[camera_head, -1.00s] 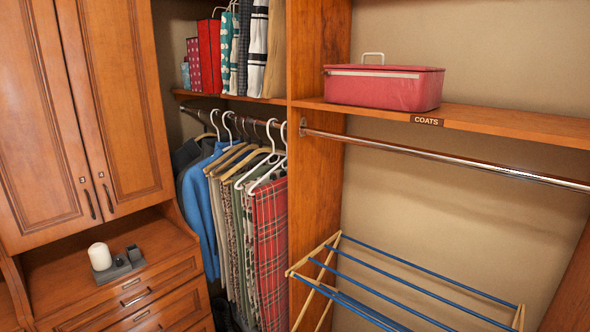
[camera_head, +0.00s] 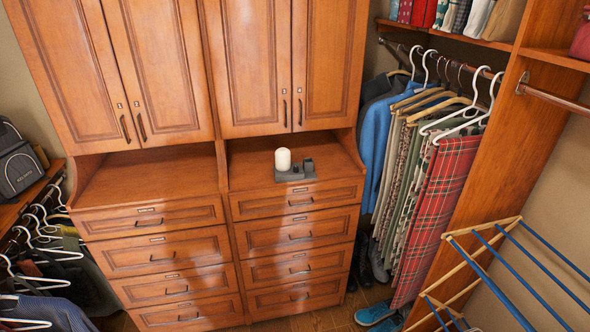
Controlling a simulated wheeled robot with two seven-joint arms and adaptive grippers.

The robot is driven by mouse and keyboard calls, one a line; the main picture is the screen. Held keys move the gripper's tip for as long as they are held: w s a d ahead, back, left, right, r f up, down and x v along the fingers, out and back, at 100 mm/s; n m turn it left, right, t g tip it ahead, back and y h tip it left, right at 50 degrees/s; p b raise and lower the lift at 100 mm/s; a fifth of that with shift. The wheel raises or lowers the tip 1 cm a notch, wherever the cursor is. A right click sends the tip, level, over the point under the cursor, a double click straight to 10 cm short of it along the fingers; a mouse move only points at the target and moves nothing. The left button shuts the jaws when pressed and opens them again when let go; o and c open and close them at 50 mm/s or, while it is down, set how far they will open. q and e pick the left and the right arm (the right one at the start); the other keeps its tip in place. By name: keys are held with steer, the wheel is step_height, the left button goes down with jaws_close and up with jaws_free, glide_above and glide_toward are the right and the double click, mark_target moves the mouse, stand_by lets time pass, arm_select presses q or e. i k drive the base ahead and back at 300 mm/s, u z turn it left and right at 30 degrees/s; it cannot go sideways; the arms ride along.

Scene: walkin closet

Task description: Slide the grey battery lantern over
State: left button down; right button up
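Neither of my grippers is in view.
The left-hand counter (camera_head: 150,180) is bare. Drawers (camera_head: 300,237) below are shut. Hanging clothes (camera_head: 445,200) and a drying rack (camera_head: 490,250) stand at the right. A dark grey bag (camera_head: 20,165) sits on the left shelf. Blue shoes (camera_head: 375,313) lie on the floor.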

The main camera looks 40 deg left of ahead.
mark_target(283, 167)
steer(key=z, duration=0.1)
steer(key=k, duration=0.5)
steer(key=u, duration=1.25)
steer(key=i, duration=1.2)
steer(key=z, duration=0.2)
